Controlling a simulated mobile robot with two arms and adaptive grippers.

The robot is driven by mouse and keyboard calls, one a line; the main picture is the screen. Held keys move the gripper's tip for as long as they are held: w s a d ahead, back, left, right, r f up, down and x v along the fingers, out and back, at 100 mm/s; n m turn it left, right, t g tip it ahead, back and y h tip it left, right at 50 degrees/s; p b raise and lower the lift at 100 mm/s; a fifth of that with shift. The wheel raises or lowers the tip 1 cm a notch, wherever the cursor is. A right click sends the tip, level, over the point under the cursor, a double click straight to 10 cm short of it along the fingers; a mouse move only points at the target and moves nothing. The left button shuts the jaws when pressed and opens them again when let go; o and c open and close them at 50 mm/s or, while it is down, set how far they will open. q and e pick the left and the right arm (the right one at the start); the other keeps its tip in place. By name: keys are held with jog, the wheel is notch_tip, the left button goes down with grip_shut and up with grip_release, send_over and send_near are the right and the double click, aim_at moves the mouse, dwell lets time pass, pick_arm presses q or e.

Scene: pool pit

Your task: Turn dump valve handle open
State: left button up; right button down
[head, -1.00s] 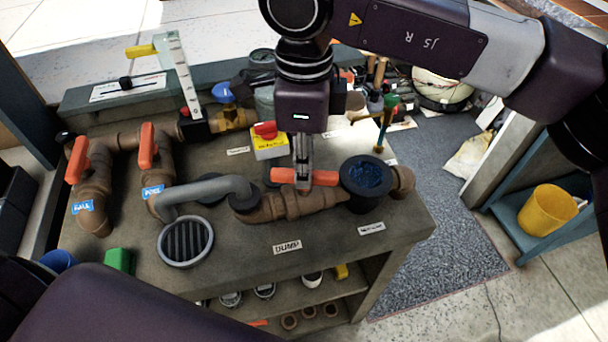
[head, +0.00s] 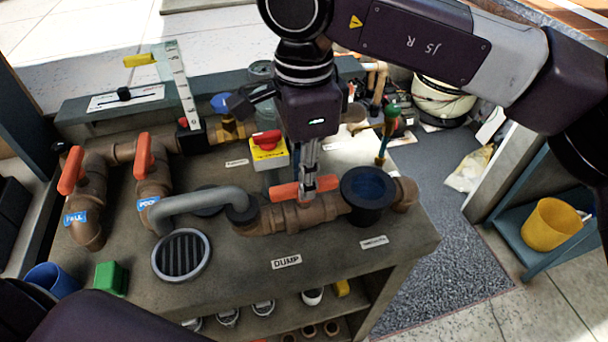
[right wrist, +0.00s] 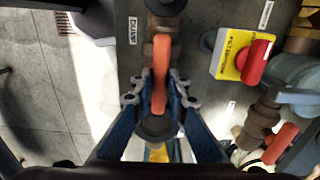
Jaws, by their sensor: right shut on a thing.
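The orange dump valve handle (head: 285,192) sits on the brown pipe valve (head: 296,216) behind the DUMP label (head: 287,262). It lies roughly along the pipe. In the right wrist view the handle (right wrist: 161,70) runs up the picture between the two blue fingers of the right gripper (right wrist: 161,100). The fingertips hide part of the handle in the head view. My left gripper is not in view.
A yellow box with a red knob (head: 268,145) stands close behind the handle. A black-rimmed cup (head: 368,197) is just right of it. A grey hose (head: 200,200) joins the pipe at left. Two other orange handles (head: 72,170) (head: 144,152) stand upright farther left.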

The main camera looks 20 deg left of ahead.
jog(key=c, duration=1.9)
grip_release()
notch_tip(320, 180, up, 12)
jog(key=shift+r, duration=0.1)
